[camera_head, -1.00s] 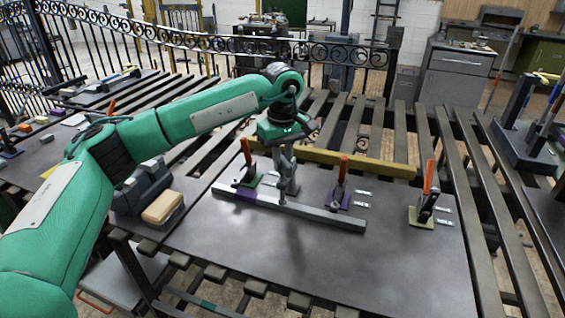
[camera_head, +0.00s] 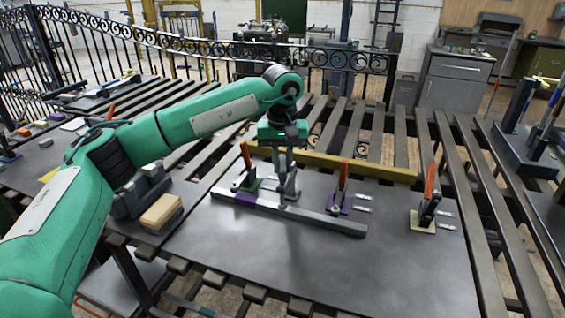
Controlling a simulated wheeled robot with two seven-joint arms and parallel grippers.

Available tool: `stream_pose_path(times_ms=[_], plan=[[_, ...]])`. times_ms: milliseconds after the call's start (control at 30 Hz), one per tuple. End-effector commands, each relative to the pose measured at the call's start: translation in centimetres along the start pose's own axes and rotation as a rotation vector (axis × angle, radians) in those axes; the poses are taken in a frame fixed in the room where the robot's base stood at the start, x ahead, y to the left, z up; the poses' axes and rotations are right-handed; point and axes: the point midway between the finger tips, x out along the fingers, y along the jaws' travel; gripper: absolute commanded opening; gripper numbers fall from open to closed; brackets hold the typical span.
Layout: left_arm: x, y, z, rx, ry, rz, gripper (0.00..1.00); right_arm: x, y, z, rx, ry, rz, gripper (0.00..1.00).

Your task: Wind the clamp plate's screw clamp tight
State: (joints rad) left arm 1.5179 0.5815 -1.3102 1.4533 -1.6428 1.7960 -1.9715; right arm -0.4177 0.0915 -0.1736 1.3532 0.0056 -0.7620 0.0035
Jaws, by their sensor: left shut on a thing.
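My left gripper (camera_head: 284,152) reaches down over the clamp plate (camera_head: 300,262) from above. It is shut on the top of the grey screw clamp (camera_head: 287,187), which stands upright behind the long grey bar (camera_head: 318,221). My gripper's fingers and the clamp's handle overlap, so the exact contact is hard to make out. My right gripper is not in view.
Upright orange-handled clamps stand close by, on a green base (camera_head: 251,185), a purple base (camera_head: 337,209) and a yellowish base (camera_head: 421,222). A yellow beam (camera_head: 350,165) runs behind. The plate's front is clear.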

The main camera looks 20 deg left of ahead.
Motion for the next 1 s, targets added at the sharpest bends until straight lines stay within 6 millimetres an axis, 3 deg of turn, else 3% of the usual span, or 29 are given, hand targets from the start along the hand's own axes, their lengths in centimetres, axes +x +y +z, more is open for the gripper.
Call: stream_pose_path(times_ms=[267, 300, 400, 767, 1000], plan=[[-0.5, 0.0, -0.2, -0.003, 0.008, 0.006, 0.00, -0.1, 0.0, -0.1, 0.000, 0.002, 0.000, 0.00], [-0.5, 0.0, -0.2, -0.003, 0.008, 0.006, 0.24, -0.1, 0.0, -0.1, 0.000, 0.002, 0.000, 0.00], [-0.4, 0.0, -0.1, -0.003, 0.006, 0.004, 0.38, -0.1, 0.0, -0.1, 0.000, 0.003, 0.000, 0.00], [-0.8, 0.0, -0.1, -0.002, 0.003, 0.002, 0.38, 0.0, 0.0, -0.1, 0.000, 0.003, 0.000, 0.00], [-5.2, 0.0, -0.1, -0.002, 0.007, 0.004, 0.38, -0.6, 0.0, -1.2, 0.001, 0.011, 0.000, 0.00]])
